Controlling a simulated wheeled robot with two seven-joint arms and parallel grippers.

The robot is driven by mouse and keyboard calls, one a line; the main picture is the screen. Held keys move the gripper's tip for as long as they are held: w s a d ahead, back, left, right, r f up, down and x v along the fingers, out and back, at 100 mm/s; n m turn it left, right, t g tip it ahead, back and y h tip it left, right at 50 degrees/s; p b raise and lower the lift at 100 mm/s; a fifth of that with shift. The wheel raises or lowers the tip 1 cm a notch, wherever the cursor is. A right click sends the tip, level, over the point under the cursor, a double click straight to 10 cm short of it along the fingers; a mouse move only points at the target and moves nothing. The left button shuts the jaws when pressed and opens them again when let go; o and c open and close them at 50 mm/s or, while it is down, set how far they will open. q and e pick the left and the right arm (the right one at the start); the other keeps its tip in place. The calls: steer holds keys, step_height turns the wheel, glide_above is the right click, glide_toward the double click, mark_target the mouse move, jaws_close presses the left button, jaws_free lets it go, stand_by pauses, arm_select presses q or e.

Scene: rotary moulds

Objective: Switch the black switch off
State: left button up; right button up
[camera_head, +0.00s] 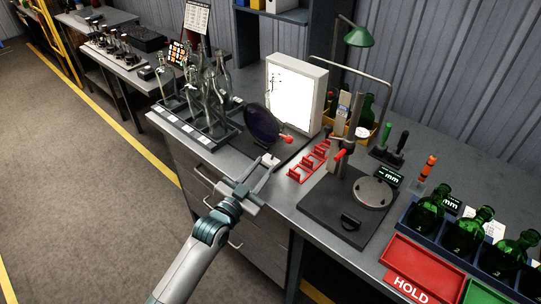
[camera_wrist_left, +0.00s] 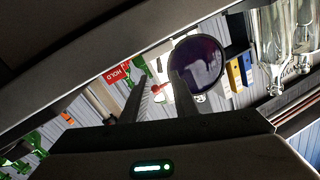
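My left gripper (camera_head: 246,173) is at the front edge of the bench, in front of the light box and the dark disc. Its fingers are apart with nothing held; both fingers also show in the left wrist view (camera_wrist_left: 160,88). A dark purple round disc (camera_head: 262,124) with a red knob (camera_head: 287,139) stands in front of a lit white light box (camera_head: 296,92). The disc also shows in the left wrist view (camera_wrist_left: 198,62). I cannot clearly make out a black switch; a small pale piece (camera_head: 268,160) sits by one fingertip. My right gripper is not in view.
Clear bottles (camera_head: 215,95) stand in a tray left of the disc. Red stands (camera_head: 309,161) and a gauge on a dark plate (camera_head: 325,212) are to the right. A red HOLD tray (camera_head: 425,268) and green bottles (camera_head: 427,212) are at the far right. A green lamp (camera_head: 357,37) stands behind.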

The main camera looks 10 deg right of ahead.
mark_target(273, 155)
arm_select(q)
steer(key=shift+p+x, duration=0.4)
steer(key=shift+x, duration=2.3)
jaws_close()
